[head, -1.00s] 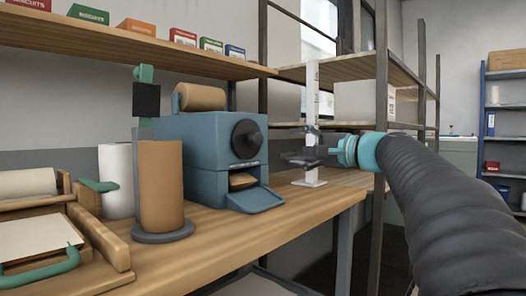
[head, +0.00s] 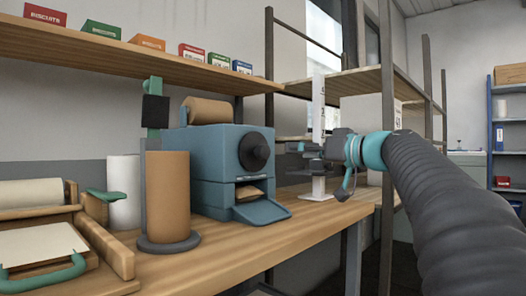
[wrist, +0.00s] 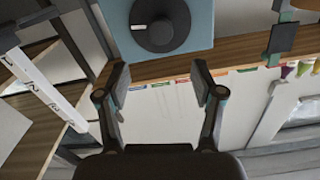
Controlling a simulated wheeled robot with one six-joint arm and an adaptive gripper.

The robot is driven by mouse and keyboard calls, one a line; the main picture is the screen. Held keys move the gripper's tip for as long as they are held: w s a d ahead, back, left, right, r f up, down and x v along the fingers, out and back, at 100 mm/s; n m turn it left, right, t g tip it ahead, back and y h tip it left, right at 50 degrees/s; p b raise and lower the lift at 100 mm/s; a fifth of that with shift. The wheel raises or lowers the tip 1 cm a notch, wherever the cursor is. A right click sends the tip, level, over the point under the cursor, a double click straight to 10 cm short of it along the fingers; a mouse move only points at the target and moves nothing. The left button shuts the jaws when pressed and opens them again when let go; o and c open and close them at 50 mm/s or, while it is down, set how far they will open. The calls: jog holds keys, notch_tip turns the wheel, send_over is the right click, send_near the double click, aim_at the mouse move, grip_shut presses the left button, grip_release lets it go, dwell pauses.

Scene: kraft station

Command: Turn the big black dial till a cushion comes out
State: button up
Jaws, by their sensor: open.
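The big black dial (head: 254,150) is on the front of a blue machine (head: 211,160) on the wooden bench. A brown paper piece, perhaps a cushion, (head: 249,192) shows in the slot below the dial, above the blue chute (head: 262,209). My gripper (head: 308,150) is to the right of the dial, apart from it. In the wrist view the dial (wrist: 160,25) and its white mark appear at the top, beyond my open, empty fingers (wrist: 160,80). My fingertips are hard to make out in the head view.
A white measuring post (head: 318,110) stands behind my gripper at the bench's right end. A brown paper roll (head: 167,195) stands left of the machine. A shelf (head: 140,62) with several boxes hangs above. The bench front (head: 270,245) is clear.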

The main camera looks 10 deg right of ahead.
aim_at(266, 150)
jog(key=p+x, duration=0.2)
jog(key=x, duration=1)
jog(key=shift+w+a, duration=0.2)
jog(key=shift+w, duration=0.05)
jog(key=shift+c, duration=0.2)
jog(key=c, duration=1.1)
